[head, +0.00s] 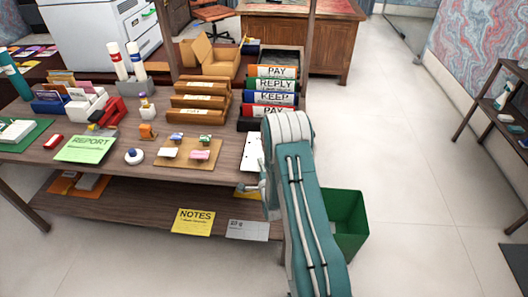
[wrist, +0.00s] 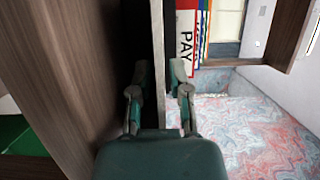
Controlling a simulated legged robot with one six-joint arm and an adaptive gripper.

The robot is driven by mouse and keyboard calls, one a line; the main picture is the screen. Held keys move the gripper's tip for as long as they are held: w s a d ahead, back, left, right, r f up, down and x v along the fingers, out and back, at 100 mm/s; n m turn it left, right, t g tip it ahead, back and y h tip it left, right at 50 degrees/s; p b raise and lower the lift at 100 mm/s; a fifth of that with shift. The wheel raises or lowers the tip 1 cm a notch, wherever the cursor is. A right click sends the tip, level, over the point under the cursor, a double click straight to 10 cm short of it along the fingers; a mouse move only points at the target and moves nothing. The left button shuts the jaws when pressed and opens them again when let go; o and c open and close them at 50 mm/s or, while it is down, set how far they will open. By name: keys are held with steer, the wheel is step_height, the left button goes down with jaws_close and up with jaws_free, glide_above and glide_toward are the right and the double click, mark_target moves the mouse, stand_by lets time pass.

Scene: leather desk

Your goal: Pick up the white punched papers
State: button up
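The white punched papers (head: 251,152) lie at the right front edge of the desk, left of my arm, with dark holes showing. My gripper (head: 262,188) is low at that front corner and partly hidden by my arm. In the wrist view, the two fingers of my gripper (wrist: 160,80) stand on either side of a thin pale slab (wrist: 158,45), which looks like the papers seen edge-on. The fingertips are close to both faces. I cannot tell whether they touch it.
The brown desk (head: 220,170) carries several binders (head: 272,85) behind the papers and a cork board (head: 188,158) to the left. A lower shelf (head: 130,205) holds a yellow notes sheet (head: 193,222). A green bin (head: 345,222) stands right of my arm. Open floor lies farther right.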

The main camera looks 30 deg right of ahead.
steer(key=shift+w, duration=0.3)
jaws_close()
